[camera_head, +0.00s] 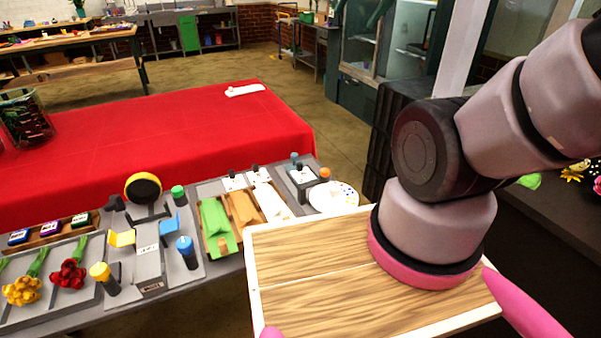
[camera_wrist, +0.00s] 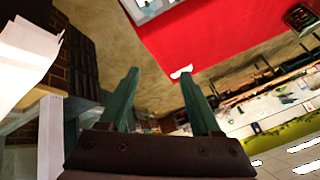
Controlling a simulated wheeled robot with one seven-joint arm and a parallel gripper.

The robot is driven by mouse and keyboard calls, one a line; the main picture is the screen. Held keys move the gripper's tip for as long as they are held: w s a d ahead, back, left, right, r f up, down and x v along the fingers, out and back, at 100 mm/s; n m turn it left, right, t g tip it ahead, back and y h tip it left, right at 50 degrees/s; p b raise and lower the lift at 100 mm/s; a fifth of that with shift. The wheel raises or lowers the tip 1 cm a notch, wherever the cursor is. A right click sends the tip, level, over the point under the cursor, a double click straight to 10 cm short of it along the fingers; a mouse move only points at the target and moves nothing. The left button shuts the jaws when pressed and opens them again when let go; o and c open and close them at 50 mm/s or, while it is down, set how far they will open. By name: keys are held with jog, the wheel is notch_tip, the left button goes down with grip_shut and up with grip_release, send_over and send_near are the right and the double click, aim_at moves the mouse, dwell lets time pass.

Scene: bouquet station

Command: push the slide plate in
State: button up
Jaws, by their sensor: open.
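My gripper (camera_wrist: 160,74) shows in the wrist view as two green fingers spread apart, with nothing between them. It is high in the air, away from the station. In the head view, the grey bouquet station (camera_head: 215,264) stands in front of the red table. Small white plates with dark knobs lie at its back right: one (camera_head: 233,183), another (camera_head: 259,175) beside it, and one on a dark block (camera_head: 301,176). I cannot tell for certain which part is the slide plate, or how far in it sits.
The station also holds a blue-topped post (camera_head: 187,252), a yellow-topped post (camera_head: 104,278), a green tray (camera_head: 216,225), a white round dish (camera_head: 334,197) and red flowers (camera_head: 68,274). The red table (camera_head: 150,140) behind is mostly bare. A dark shelf (camera_head: 395,115) stands to the right.

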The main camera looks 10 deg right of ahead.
jog(key=shift+w, duration=0.15)
jog(key=c, duration=0.5)
jog(key=shift+w+f, duration=0.25)
jog(key=shift+w, duration=0.2)
grip_shut()
jog(key=w+a+f+n+g+h, duration=0.1)
jog(key=w+a+f+n+g, duration=0.25)
jog(key=w+f, duration=1.5)
jog(key=w+a+f+n, duration=0.1)
jog(key=f, duration=0.6)
jog(key=w+a+f+n, duration=0.1)
jog(key=w+f, duration=0.1)
jog(key=f, duration=0.6)
jog(key=w+a+f+n, duration=0.1)
jog(key=w+a+f, duration=0.1)
jog(key=f, duration=0.5)
jog(key=shift+f, duration=0.4)
